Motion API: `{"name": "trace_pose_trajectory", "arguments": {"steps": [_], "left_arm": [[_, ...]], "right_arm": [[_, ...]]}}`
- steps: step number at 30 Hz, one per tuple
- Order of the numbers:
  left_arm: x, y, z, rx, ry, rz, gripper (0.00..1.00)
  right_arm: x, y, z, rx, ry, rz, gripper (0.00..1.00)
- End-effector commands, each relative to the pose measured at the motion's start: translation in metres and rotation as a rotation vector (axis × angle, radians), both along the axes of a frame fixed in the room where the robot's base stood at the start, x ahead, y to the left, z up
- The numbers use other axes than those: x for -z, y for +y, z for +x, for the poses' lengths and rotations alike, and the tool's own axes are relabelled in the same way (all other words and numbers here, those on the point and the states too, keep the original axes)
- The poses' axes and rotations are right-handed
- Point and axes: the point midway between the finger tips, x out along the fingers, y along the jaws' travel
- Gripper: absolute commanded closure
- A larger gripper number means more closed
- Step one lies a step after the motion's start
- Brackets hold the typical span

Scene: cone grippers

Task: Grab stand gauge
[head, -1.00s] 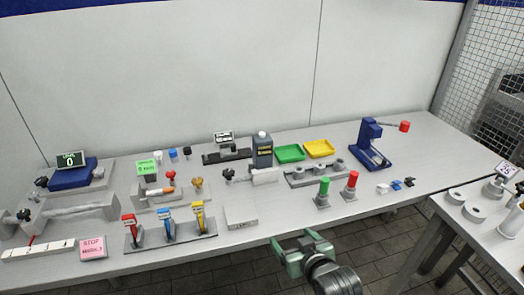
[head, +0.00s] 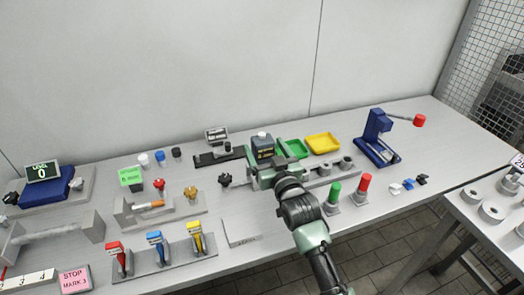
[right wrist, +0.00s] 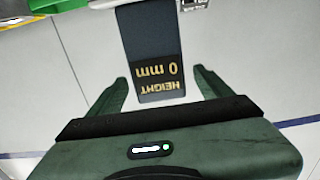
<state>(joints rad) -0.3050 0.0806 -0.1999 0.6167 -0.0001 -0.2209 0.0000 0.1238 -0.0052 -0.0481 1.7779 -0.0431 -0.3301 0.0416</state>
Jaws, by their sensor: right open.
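The stand gauge is a dark grey block with yellow lettering (head: 262,146). It stands on the bench near the back, partly hidden behind my right gripper (head: 264,164). In the right wrist view the gauge (right wrist: 150,42) shows upside-down text "HEIGHT 0 mm". My right gripper (right wrist: 160,78) is open, with one finger on each side of the gauge's lettered end. I cannot tell whether either finger touches it. My left gripper is not in view.
A green tray (head: 293,149) and a yellow tray (head: 323,143) lie right of the gauge. A small display on a black base (head: 218,157) stands left of it. Green (head: 334,192) and red (head: 364,184) cylinders stand in front right. A blue press (head: 378,138) is further right.

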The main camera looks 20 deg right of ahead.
Motion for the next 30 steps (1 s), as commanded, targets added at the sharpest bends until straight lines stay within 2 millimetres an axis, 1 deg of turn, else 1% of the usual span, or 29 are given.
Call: {"name": "trace_pose_trajectory", "arguments": {"steps": [1, 3, 6, 8, 11, 15, 18, 19, 20, 21, 23, 24, 27, 30], "left_arm": [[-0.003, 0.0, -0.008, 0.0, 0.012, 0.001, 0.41], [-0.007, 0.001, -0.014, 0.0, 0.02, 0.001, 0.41], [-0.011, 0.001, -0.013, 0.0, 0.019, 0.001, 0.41], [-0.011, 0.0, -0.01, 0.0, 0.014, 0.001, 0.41], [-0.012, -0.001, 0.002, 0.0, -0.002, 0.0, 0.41], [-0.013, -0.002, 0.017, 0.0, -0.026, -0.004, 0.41], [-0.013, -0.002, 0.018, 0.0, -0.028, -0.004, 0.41], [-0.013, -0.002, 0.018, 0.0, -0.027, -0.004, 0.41], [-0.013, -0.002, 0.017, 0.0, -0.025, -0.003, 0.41], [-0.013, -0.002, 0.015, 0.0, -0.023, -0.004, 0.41], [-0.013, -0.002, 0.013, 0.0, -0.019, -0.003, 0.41], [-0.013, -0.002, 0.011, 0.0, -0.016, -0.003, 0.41], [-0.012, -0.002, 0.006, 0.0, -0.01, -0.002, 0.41], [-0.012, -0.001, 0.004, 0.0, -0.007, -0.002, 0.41]], "right_arm": [[-0.003, 0.0, 0.007, 0.0, 0.0, 0.0, 0.2], [-0.006, 0.0, 0.017, 0.0, 0.0, 0.0, 0.2], [-0.007, 0.001, 0.033, 0.0, 0.001, 0.001, 0.2], [-0.005, 0.001, 0.04, 0.0, 0.001, 0.001, 0.2], [-0.005, 0.001, 0.047, 0.0, 0.0, 0.001, 0.2], [-0.004, 0.001, 0.049, 0.0, 0.001, 0.001, 0.2], [-0.003, 0.001, 0.049, 0.0, 0.001, 0.0, 0.2], [-0.004, 0.001, 0.049, 0.0, 0.001, 0.0, 0.26], [-0.004, 0.001, 0.049, 0.0, 0.001, 0.0, 0.34], [-0.003, 0.001, 0.049, 0.0, 0.001, 0.0, 0.45], [-0.004, 0.001, 0.049, 0.0, 0.001, 0.0, 0.62], [-0.004, 0.001, 0.049, 0.0, 0.001, 0.0, 0.73], [-0.005, 0.001, 0.049, 0.0, -0.001, 0.0, 0.97], [-0.005, 0.001, 0.049, 0.0, -0.001, 0.0, 0.97]]}}
